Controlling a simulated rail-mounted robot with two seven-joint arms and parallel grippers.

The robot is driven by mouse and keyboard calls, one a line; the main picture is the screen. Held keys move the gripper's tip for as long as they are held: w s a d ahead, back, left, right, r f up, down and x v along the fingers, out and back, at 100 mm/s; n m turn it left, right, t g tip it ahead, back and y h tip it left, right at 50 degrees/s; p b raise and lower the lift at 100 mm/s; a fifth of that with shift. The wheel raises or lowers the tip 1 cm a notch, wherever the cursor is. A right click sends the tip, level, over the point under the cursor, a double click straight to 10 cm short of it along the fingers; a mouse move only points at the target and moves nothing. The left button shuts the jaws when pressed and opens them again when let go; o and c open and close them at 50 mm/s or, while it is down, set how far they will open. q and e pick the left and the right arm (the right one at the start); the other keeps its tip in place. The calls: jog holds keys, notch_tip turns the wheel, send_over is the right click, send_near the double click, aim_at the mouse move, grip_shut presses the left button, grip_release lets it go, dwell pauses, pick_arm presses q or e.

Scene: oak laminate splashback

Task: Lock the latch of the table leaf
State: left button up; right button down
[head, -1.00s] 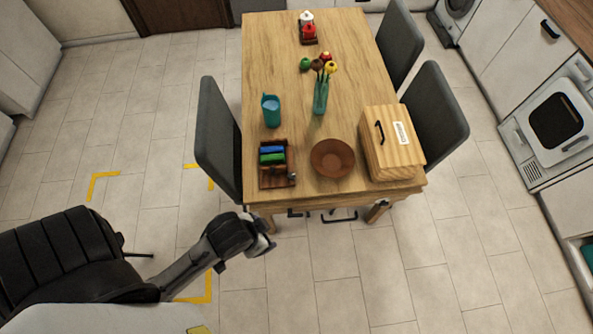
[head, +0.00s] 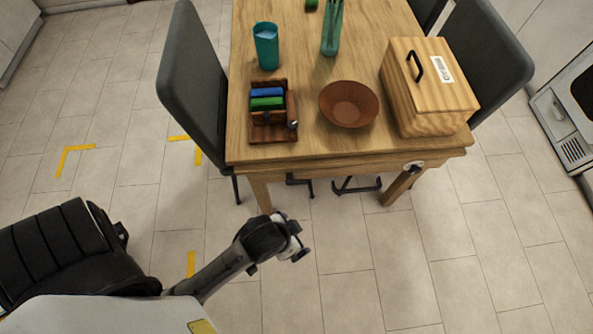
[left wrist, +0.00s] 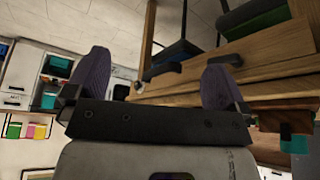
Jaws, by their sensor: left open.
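The wooden table (head: 300,154) stands ahead of me in the head view, its near end facing me. My right gripper is out of view.
On the table are a wooden holder (head: 272,132), a brown bowl (head: 348,105), a teal cup (head: 266,47), a glass vase (head: 332,35) and a wooden box (head: 440,100). A grey chair (head: 192,90) stands at the left. The tiled floor at right front is clear.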

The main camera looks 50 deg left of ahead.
pick_arm(q)
jog(key=w+f+n+t+y+b, duration=0.1)
jog(key=w+f+y+b, duration=0.15)
jog(key=f+b, duration=0.65)
jog(key=w+f+y+b, duration=0.1)
jog(key=f+y+b, duration=0.2)
jog(key=f+b, duration=0.55)
jog(key=n+t+y+p, duration=0.2)
jog(key=n+t+y, duration=0.3)
jog(key=n+y, duration=0.3)
send_near(297, 184)
jog(key=s+d+f+m+y, duration=0.1)
jog(key=s+d+f, duration=0.1)
jog(key=n, duration=0.3)
jog(key=shift+y, duration=0.25)
jog(key=b+x, duration=0.1)
jog(key=x, duration=0.3)
jog(key=b+x, duration=0.1)
jog(key=x, duration=0.4)
jog(key=r+b+x, duration=0.1)
jog(key=x, duration=0.3)
jog(key=shift+w, duration=0.55)
jog(key=shift+d, duration=0.1)
jog(key=shift+c, duration=0.3)
